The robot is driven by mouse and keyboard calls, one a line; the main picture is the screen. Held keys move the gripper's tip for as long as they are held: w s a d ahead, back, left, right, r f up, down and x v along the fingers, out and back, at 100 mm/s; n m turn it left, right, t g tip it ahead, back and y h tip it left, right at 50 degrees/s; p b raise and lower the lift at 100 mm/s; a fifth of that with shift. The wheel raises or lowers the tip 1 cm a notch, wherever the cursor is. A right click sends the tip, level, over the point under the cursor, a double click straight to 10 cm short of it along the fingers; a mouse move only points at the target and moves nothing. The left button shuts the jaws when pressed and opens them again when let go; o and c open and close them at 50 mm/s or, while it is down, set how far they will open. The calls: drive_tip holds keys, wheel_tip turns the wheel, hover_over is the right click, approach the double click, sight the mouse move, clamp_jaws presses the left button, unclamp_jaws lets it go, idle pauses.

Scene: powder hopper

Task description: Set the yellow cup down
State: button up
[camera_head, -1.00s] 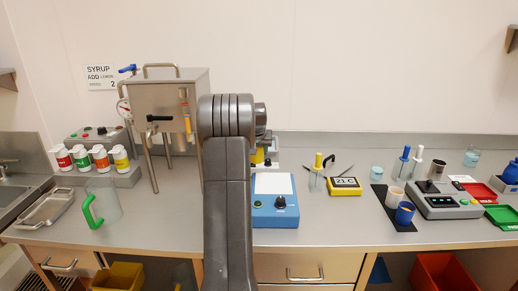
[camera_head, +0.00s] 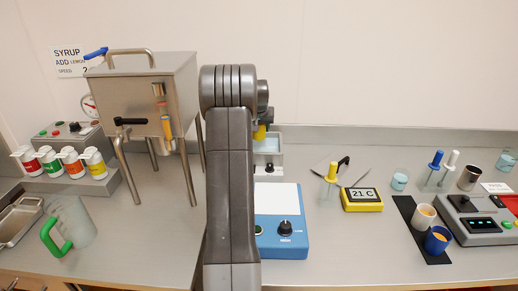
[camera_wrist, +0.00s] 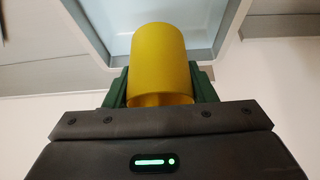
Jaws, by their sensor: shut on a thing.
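The yellow cup (camera_wrist: 160,62) is held between the green fingers of my gripper (camera_wrist: 161,88) in the wrist view, one finger on each side. A pale tray-like opening with a light-blue inside (camera_wrist: 108,22) lies behind the cup there. I cannot tell whether the cup touches it. In the head view my arm hides most of the gripper, and only a small yellow patch of the cup (camera_head: 260,132) shows beside the arm. A grey box with a pale-blue top (camera_head: 268,142) stands just below that patch.
A blue device (camera_head: 283,243) with a knob stands in front of the grey box. The steel hopper (camera_head: 150,90) on legs is left of my arm. A yellow thermometer display (camera_head: 362,198), a white cup (camera_head: 424,216) and a blue cup (camera_head: 437,240) are to the right.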

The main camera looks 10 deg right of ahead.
drive_tip(key=shift+s+f+p, duration=0.1)
drive_tip(key=shift+f+p, duration=0.65)
drive_tip(key=shift+f, duration=3.45)
drive_tip(key=shift+f, duration=0.15)
drive_tip(key=o, duration=1)
drive_tip(key=b+v, duration=0.2)
drive_tip(key=v, duration=1)
